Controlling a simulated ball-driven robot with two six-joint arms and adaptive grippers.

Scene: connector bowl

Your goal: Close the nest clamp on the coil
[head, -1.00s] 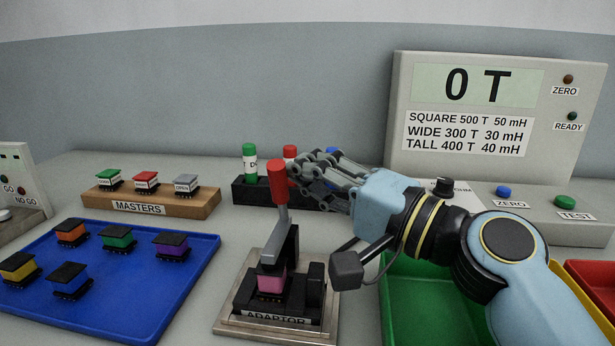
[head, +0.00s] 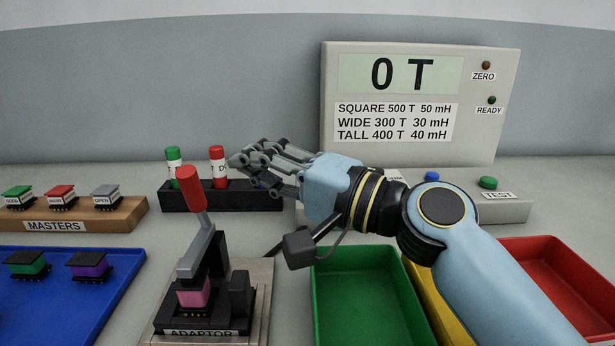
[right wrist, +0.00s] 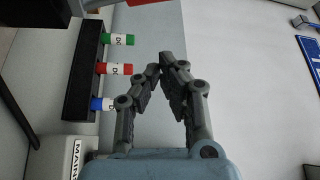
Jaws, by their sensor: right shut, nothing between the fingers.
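The nest clamp's red handle (head: 190,188) stands up, leaning slightly left, on a grey lever above the nest. The clamp's grey bar (head: 195,252) slopes down to just above the pink coil (head: 193,293); I cannot tell whether it touches. The coil sits in the black nest on the adaptor plate (head: 262,290). My right gripper (head: 238,162) is shut and empty, behind and right of the red handle, with a visible gap between them. Its closed fingertips (right wrist: 163,62) also show in the right wrist view. My left gripper is out of view.
A black rack (head: 220,196) with green, red and blue capped cylinders stands just behind my right fingers. The tester display (head: 420,105) reads 0 T. A green tray (head: 370,300) and a red tray (head: 560,265) lie right; a blue tray (head: 75,310) with coils lies left.

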